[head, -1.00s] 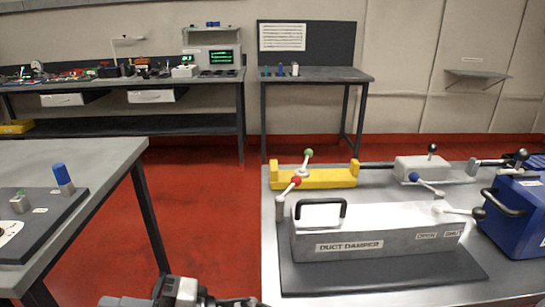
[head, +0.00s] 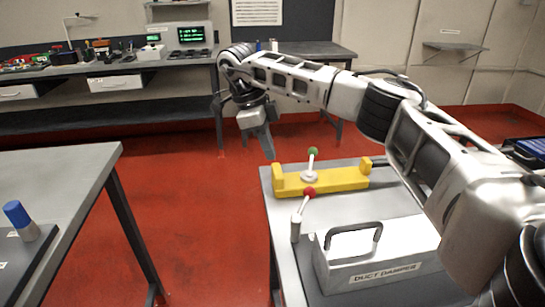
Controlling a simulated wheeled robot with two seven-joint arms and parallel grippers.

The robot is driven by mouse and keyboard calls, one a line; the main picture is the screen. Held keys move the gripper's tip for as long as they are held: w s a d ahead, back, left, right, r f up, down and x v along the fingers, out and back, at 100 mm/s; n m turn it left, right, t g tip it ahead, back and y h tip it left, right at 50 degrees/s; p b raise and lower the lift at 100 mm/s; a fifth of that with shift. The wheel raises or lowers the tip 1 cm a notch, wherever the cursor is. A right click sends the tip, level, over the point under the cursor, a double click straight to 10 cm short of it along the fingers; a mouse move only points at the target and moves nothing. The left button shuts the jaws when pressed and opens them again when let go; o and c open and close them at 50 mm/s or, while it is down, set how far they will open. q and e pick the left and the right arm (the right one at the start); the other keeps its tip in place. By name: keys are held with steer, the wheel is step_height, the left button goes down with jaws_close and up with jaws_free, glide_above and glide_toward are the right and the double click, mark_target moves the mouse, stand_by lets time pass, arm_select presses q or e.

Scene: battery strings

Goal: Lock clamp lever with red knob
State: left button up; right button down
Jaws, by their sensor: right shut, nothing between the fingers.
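The lever with the red knob (head: 309,192) rises from a grey post (head: 296,228) at the left end of the duct damper box (head: 375,262). It leans up and to the right, and its knob appears just in front of the yellow block (head: 345,181). A lever with a green knob (head: 313,152) stands on that yellow block. My right gripper (head: 268,147) hangs fingers down, beyond the bench's left edge and up and to the left of the red knob in the picture. It is shut, empty and apart from both levers. My left gripper is out of view.
My right arm crosses above the metal bench (head: 278,250) and hides its right part. A black handle (head: 355,238) stands up on the damper box. A grey table (head: 60,180) with a blue-topped peg (head: 20,220) is at left. Red floor lies free between them.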

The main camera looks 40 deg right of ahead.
mark_target(305, 203)
steer(key=s+d+f+p, duration=0.1)
steer(key=s+d+f, duration=0.3)
steer(key=f, duration=0.5)
steer(key=shift+s+d+p, duration=0.2)
steer(key=shift+s+p, duration=0.1)
steer(key=shift+p, duration=0.1)
